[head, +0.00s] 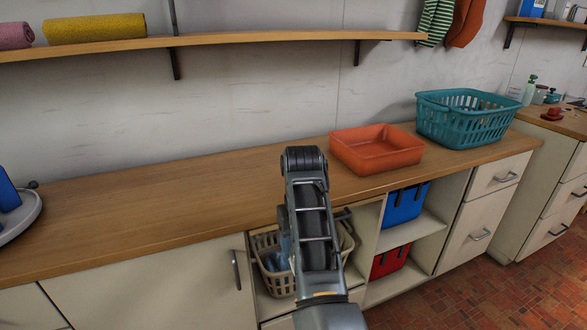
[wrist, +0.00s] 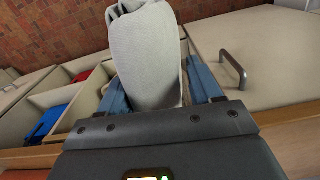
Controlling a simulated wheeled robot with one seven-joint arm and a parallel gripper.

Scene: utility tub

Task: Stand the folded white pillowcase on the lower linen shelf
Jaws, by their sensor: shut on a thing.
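The folded white pillowcase (wrist: 148,55) is a pale, rounded upright shape between the two blue fingers of my gripper (wrist: 156,78) in the wrist view. My gripper is shut on it. In the head view my arm covers the gripper and most of what it holds, over a beige basket (head: 268,242) in an open compartment under the counter. A pale patch shows right of my arm there; I cannot tell if it is the pillowcase. A wooden wall shelf (head: 220,41) runs across the upper left, bearing a yellow roll (head: 95,28) and a pink roll (head: 14,36). Which shelf is the lower linen one is unclear.
On the counter (head: 130,205) stand an orange tray (head: 375,150) and a teal basket (head: 467,118). Blue (head: 404,206) and red (head: 388,262) bins sit in cubbies below. The counter's left-middle is clear. A cabinet door handle (wrist: 233,69) shows at right in the wrist view.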

